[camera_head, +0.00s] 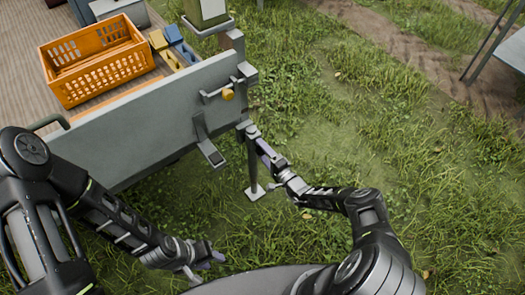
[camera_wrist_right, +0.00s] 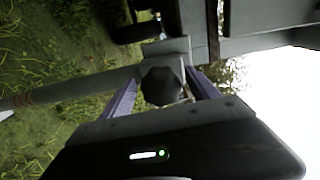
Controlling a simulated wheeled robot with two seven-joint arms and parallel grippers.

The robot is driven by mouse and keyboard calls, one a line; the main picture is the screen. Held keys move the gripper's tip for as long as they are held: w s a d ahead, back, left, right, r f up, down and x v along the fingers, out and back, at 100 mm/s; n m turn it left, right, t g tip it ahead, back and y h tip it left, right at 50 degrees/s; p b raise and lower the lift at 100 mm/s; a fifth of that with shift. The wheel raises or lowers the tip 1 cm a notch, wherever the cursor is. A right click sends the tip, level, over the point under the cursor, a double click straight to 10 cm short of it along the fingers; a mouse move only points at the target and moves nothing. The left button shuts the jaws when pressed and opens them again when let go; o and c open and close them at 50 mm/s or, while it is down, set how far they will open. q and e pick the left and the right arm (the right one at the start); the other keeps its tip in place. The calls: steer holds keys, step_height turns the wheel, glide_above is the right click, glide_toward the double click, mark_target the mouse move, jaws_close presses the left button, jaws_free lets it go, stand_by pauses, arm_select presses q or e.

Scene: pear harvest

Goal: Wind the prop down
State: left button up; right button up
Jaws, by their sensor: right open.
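The prop (camera_head: 252,170) is a thin grey leg under the near right corner of the grey trailer (camera_head: 160,115). My right gripper (camera_head: 262,147) is at the upper part of the prop. In the right wrist view its purple fingers (camera_wrist_right: 163,95) are open on either side of a dark, faceted knob (camera_wrist_right: 161,86); contact is not clear. The prop's leg (camera_wrist_right: 70,90) runs off to the left there. My left gripper (camera_head: 208,258) is low near the bottom, away from the prop; its jaw gap is unclear.
An orange crate (camera_head: 97,85) and blue and yellow blocks (camera_head: 170,45) are on the trailer's wooden deck. A yellow knob (camera_head: 228,94) and a grey bracket (camera_head: 207,145) stick out from the tailboard. Open grass lies to the right, with a table edge (camera_head: 510,50) at the far right.

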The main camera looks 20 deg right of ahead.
steer(key=p+v, duration=0.1)
steer(key=v, duration=0.6)
steer(key=shift+s+p, duration=0.3)
steer(key=shift+s, duration=0.05)
steer(key=shift+m, duration=0.3)
